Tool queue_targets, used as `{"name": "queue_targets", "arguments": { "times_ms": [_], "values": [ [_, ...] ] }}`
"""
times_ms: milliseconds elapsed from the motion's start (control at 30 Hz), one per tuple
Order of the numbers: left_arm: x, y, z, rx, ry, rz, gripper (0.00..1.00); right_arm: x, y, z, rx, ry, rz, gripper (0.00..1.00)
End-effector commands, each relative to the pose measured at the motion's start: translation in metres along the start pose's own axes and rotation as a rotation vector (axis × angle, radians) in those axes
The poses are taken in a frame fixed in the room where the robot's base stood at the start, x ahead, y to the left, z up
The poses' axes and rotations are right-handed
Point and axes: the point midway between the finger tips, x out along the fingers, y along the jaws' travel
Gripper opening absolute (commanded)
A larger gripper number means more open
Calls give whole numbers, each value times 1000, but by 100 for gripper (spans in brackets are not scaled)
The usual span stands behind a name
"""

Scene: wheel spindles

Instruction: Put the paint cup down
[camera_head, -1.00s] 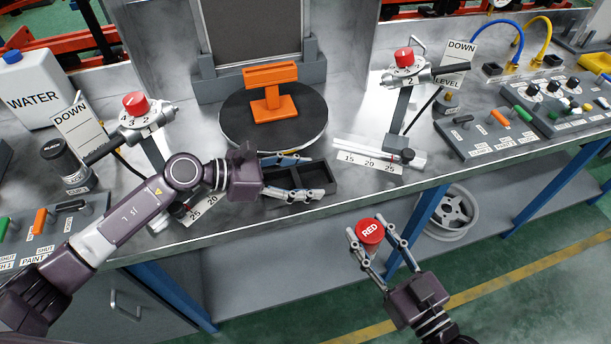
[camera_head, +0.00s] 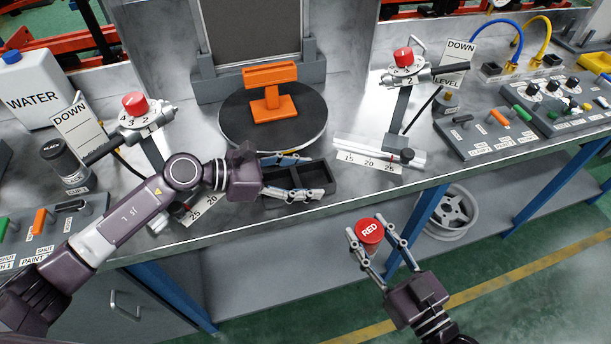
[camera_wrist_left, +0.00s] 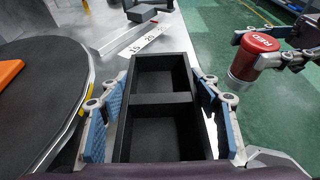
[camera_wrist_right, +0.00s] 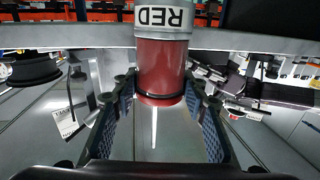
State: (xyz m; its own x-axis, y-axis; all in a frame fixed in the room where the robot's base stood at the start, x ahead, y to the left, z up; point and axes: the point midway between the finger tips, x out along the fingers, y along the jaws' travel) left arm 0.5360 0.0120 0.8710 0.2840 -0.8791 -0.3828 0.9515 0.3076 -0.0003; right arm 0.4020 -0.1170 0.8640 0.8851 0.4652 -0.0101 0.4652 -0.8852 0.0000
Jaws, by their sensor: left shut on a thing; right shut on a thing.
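The red paint cup (camera_head: 370,231), its lid marked RED, is held upright in my right gripper (camera_head: 371,240), off the front of the bench and above the floor. It also shows in the left wrist view (camera_wrist_left: 250,62) and between the finger pads in the right wrist view (camera_wrist_right: 162,68). My left gripper (camera_head: 318,176) is shut on a black two-compartment box (camera_head: 322,180) at the bench's front edge. Its pads lie along the box's two long sides in the left wrist view, where both compartments of the box (camera_wrist_left: 165,98) look empty.
A round dark turntable (camera_head: 235,125) with an orange stand (camera_head: 273,105) is behind the box. A white scale strip (camera_head: 368,163) lies to its right. A black cup (camera_head: 66,163) and a white WATER container (camera_head: 32,88) stand at the left. Switch panels (camera_head: 490,132) fill the right.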

Motion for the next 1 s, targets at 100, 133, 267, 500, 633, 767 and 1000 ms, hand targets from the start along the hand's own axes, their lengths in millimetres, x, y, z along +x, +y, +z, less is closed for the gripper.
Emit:
{"name": "queue_targets", "arguments": {
  "times_ms": [100,133,267,500,633,767,1000],
  "values": [
    [0,0,0,0,1,-1,31,4,-2,-6,1,6,-3,6],
    [0,0,0,0,1,-1,31,6,-4,-9,2,7,-5,6],
    [0,0,0,0,1,-1,31,24,-16,-34,3,14,-26,6],
    [0,0,0,0,1,0,31,75,-48,-108,-2,22,-94,6],
    [0,0,0,0,0,0,31,113,-47,-129,-2,14,-88,6],
    [0,0,0,0,0,0,31,144,-41,-150,1,11,-69,6],
    [0,0,0,-1,1,0,31,168,-33,-169,-1,0,-48,6]
  ]
}}
